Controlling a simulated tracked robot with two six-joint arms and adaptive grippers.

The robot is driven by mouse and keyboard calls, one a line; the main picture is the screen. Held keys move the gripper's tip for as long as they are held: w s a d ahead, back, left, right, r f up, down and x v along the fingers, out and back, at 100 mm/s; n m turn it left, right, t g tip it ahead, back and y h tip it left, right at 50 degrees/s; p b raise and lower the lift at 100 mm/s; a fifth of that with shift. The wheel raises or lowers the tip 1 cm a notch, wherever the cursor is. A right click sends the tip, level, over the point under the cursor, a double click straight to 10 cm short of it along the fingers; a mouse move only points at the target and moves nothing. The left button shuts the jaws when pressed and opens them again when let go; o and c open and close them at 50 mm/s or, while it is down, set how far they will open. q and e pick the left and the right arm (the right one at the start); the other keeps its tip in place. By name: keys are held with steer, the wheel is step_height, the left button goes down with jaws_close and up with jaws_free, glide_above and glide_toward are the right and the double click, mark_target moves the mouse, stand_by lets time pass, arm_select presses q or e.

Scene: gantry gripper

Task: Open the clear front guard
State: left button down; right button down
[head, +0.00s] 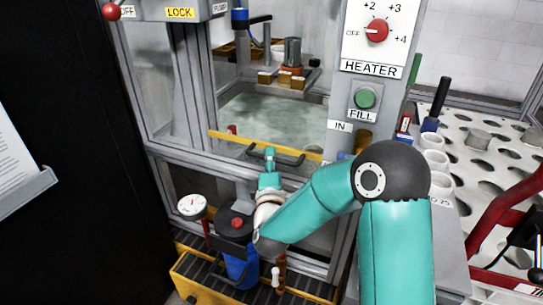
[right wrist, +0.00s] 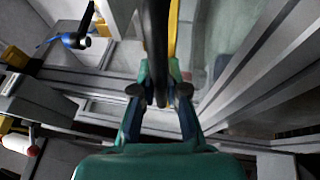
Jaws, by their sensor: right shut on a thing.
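The clear front guard has a yellow strip (head: 232,137) along its lower edge, just above the grey crossbar of the frame. Its clear panel is hard to make out against the inside of the machine. A black bar handle (head: 291,160) sits at this strip. My right gripper (head: 270,156) is shut on the handle. In the right wrist view, the handle (right wrist: 157,45) runs between the two fingers of the gripper (right wrist: 160,92), and the yellow strip (right wrist: 173,28) shows behind it. My left gripper is not in view.
Behind the guard are a water-like basin (head: 265,118) and a small platform with a metal cylinder (head: 292,52). Below stand a gauge (head: 192,206) and a blue canister (head: 240,268). The heater panel (head: 376,45) and green FILL button (head: 365,98) are close on the right.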

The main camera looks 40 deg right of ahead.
stand_by(0.3)
steer(key=c, duration=1.2)
jaws_free()
steer(key=shift+w, duration=0.1)
steer(key=v, duration=0.7)
steer(key=shift+a+f, duration=0.1)
steer(key=shift+a, duration=0.05)
